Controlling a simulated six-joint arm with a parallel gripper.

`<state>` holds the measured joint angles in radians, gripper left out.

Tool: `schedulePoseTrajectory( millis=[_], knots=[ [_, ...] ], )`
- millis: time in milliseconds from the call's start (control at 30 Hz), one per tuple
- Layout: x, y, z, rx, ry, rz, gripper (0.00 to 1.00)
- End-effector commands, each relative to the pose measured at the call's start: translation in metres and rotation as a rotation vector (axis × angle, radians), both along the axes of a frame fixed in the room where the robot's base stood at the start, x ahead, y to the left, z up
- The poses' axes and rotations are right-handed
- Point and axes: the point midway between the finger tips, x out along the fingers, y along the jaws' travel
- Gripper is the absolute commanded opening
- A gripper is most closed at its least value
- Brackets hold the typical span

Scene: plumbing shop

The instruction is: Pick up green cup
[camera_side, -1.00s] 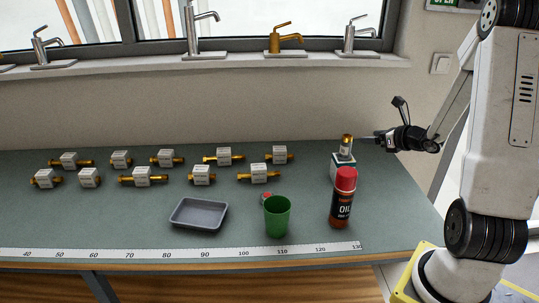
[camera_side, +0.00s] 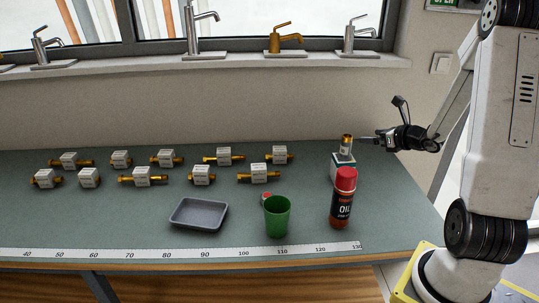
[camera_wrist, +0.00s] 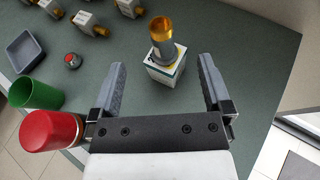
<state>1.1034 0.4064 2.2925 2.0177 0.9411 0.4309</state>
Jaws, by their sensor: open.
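The green cup (camera_side: 277,217) stands upright and open-topped near the front edge of the table, left of the oil can. It also shows at the left of the wrist view (camera_wrist: 36,94). My gripper (camera_side: 366,139) is at the right end of the table, behind and to the right of the cup and well apart from it. In the wrist view my gripper (camera_wrist: 162,80) has its two fingers wide apart with nothing held. A white box with a brass-topped cylinder on it (camera_wrist: 165,66) shows between and beyond the fingers.
A red-capped oil can (camera_side: 343,200) stands right of the cup, close to my gripper's left side in the wrist view. A small red-topped item (camera_wrist: 73,60) sits behind the cup. A grey tray (camera_side: 199,228) lies to the left. Several boxed brass fittings (camera_side: 142,176) fill the back.

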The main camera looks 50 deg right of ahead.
Motion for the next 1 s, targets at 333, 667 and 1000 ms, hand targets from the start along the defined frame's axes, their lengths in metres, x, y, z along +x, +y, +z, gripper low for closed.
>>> schedulePoseTrajectory(
  millis=[333, 667, 1000],
  knots=[
    [0.000, 0.000, 0.034, -0.003, -0.001, 0.000, 1.00],
    [0.022, 0.038, 0.042, -0.086, 0.051, 0.214, 1.00],
    [0.051, 0.137, 0.022, -0.315, 0.134, 0.780, 1.00]
  ],
)
